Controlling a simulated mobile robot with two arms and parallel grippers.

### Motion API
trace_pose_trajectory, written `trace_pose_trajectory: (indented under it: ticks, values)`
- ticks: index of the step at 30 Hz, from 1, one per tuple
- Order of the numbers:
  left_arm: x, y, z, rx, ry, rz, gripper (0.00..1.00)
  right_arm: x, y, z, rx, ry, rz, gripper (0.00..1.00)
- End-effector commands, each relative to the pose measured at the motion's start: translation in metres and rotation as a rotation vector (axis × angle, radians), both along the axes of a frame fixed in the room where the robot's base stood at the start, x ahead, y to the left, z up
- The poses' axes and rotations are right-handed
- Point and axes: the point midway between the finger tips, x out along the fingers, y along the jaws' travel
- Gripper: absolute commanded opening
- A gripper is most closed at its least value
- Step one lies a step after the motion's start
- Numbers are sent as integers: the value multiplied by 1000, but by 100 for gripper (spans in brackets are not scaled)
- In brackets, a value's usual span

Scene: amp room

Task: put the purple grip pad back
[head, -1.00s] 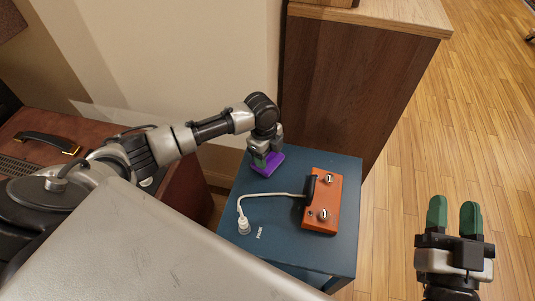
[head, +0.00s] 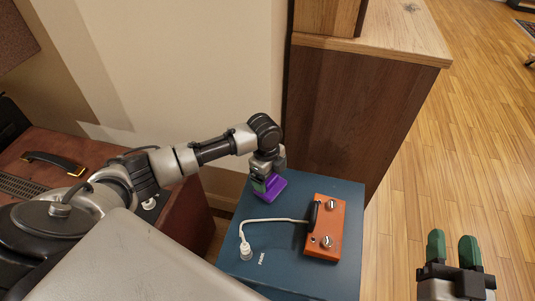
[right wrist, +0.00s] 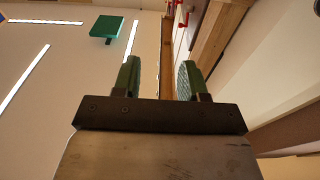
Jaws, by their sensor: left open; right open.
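The purple grip pad (head: 273,188) is on the far left part of the blue box top (head: 290,191) in the head view. My left gripper (head: 262,184) is open, pointing down right at the pad. Its green fingertip overlaps the pad's left part in the picture. I cannot tell whether the fingers touch it, and the gripper hides some of the pad. My right gripper (head: 453,248) is open and empty over the wooden floor, right of the box. Its two green fingers also show apart in the right wrist view (right wrist: 158,80).
An orange pedal (head: 325,228) with knobs lies on the blue box. A white cable (head: 275,220) runs from it to a plug (head: 246,250) in the box top. A wooden cabinet (head: 360,110) stands behind. A brown case (head: 75,160) is at left. The floor at right is clear.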

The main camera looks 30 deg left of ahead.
Motion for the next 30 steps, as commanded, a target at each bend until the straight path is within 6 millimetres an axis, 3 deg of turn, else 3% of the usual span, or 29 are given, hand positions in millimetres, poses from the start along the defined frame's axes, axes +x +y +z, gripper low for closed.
trace_pose_trajectory:
  ticks: [8, 18, 26, 30]
  values:
    - [1, 5, 41, 0, -4, -1, 89, -7, -9, -36, -79, 307, -20, 43]
    - [2, 10, 85, 0, -3, 0, 89, -33, -24, -78, -164, 663, -43, 43]
    - [2, 12, 102, -1, -2, 0, 89, -49, -31, -93, -197, 811, -53, 43]
    - [-6, -4, 94, -19, -16, 14, 89, -52, -32, -96, -202, 832, -54, 43]
